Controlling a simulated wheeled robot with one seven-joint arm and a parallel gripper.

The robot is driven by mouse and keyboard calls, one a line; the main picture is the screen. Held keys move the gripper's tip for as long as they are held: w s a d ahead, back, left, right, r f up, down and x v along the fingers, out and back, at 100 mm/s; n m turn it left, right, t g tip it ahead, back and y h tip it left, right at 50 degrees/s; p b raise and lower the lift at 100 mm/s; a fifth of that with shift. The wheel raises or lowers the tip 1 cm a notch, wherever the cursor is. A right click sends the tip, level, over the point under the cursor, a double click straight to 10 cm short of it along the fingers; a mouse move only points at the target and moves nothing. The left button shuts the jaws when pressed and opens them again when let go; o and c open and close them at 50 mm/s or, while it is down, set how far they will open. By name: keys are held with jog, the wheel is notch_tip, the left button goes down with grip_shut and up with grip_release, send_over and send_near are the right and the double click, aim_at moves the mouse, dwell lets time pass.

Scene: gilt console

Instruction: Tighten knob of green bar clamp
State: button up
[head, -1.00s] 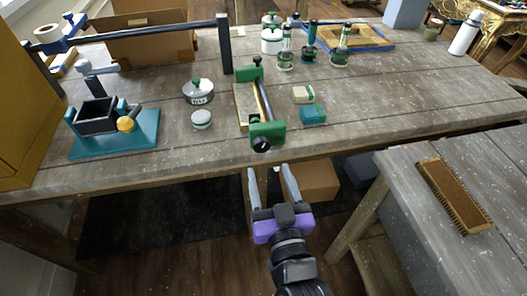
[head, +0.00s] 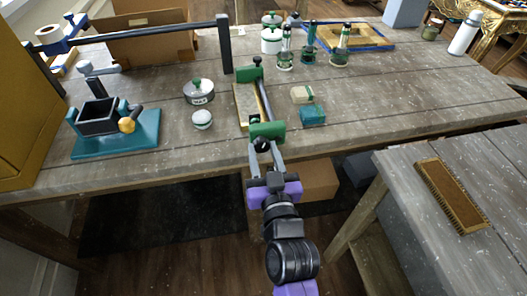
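The green bar clamp (head: 267,131) lies on the wooden workbench, its dark bar running away from me to a green far jaw (head: 249,75). Its black knob (head: 261,145) faces me at the near green jaw, by the bench's front edge. My gripper (head: 265,148), with grey fingers and a purple body, is at the knob. Its fingers are apart, one on each side of the knob. Whether they touch it I cannot tell. The fingertips partly cover the knob and the lower part of the near jaw.
A tan board (head: 244,107) lies beside the clamp's bar. A teal block (head: 312,115) and a cream-and-green block (head: 302,95) lie close on the right. A brush (head: 451,195) lies on the right table.

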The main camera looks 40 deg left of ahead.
grip_shut()
jog(key=m+p, duration=0.1)
jog(key=m, duration=0.2)
jog(key=shift+r, duration=0.1)
jog(key=shift+m+p, duration=0.8)
jog(key=shift+m, duration=1.2)
